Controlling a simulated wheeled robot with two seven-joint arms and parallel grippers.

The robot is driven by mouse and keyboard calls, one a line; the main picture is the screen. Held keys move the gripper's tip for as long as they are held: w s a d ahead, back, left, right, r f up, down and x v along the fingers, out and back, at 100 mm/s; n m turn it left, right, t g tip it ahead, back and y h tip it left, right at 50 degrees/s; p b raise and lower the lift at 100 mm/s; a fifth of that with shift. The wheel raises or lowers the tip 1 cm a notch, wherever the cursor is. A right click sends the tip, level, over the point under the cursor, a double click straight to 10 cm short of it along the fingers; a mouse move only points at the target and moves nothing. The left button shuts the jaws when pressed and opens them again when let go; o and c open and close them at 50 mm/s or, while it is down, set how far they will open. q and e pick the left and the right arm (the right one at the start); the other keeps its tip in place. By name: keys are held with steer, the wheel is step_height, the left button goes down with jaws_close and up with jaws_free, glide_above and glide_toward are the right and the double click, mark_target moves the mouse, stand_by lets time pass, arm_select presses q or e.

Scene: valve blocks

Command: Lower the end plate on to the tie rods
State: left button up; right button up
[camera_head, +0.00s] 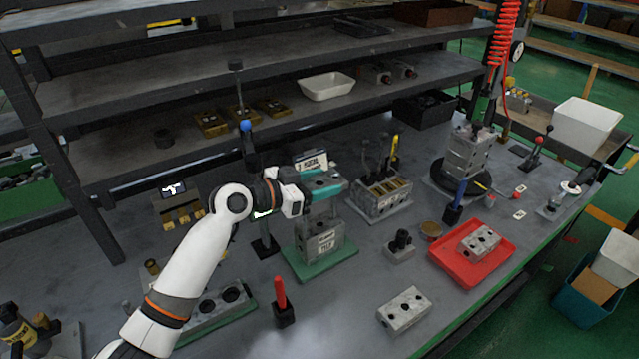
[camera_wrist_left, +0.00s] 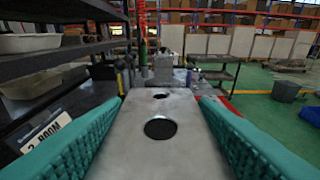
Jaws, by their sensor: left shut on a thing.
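My left gripper (camera_head: 334,184) has teal fingers and is shut on a grey end plate. In the left wrist view, the plate (camera_wrist_left: 160,108) lies flat between both fingers (camera_wrist_left: 160,120), with a large and a small round hole facing up. In the head view, the gripper hides most of it. A grey block on a green base (camera_head: 322,264) stands directly below the gripper; whether the plate touches it I cannot tell. A grey block stack (camera_head: 468,153) stands on a black round turntable to the right, with short dark uprights on top, possibly the tie rods. My right gripper is out of view.
A dark rack with shelves (camera_head: 260,85) stands behind the bench. A slotted block with upright tools (camera_head: 382,198) is right of the gripper. A red tray (camera_head: 450,262) holds a grey block. A loose block (camera_head: 404,310) and a red-handled tool (camera_head: 282,303) stand in front.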

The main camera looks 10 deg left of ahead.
arm_select(q)
steer(key=shift+r, duration=0.1)
stand_by(0.5)
steer(key=shift+f+b, duration=1.05)
steer(key=shift+b, duration=0.05)
steer(key=o, duration=1.3)
steer(key=shift+o, duration=0.2)
steer(key=shift+f, duration=0.1)
steer(key=shift+f, duration=0.1)
steer(key=shift+s+a, duration=0.4)
steer(key=shift+s, duration=0.05)
steer(key=b+v, duration=0.3)
steer(key=v, duration=0.8)
steer(key=shift+r, duration=0.4)
